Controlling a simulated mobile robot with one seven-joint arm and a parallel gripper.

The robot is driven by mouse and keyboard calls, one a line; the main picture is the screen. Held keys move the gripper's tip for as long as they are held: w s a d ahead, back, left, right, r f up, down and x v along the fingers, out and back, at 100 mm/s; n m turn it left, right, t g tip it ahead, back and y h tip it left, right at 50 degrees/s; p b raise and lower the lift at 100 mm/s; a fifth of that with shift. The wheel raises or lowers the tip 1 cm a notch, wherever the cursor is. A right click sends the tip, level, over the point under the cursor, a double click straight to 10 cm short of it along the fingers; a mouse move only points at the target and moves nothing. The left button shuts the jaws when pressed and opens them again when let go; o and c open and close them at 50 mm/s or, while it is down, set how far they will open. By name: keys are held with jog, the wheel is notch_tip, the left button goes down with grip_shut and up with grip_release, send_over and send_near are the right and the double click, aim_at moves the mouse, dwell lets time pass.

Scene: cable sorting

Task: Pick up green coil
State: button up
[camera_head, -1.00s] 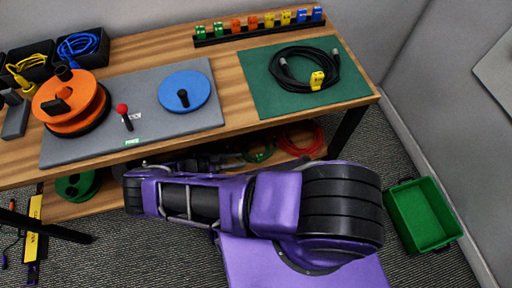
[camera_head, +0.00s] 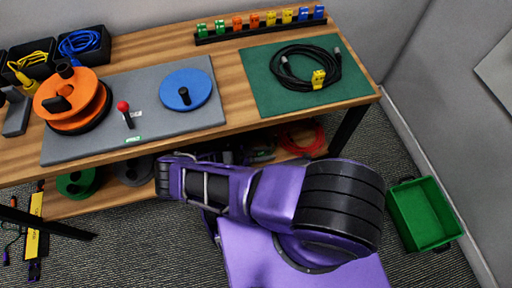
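A small part of the green coil (camera_head: 263,155) shows on the lower shelf under the table's front edge, to the left of a red coil (camera_head: 302,137). The rest of it is hidden by the table top and my arm. My purple and black arm crosses in front of the shelf. My gripper cannot be made out; dark parts near the green coil are too shaded to tell apart. Whether anything is held does not show.
A green reel (camera_head: 78,183) and a dark reel (camera_head: 135,171) are on the lower shelf (camera_head: 62,207). The wooden table top (camera_head: 235,95) overhangs the shelf. A table leg (camera_head: 349,130) stands at right. A green bin (camera_head: 421,216) is on the floor.

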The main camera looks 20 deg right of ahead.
grip_shut()
jog(key=shift+r, duration=0.15)
dwell(0.4)
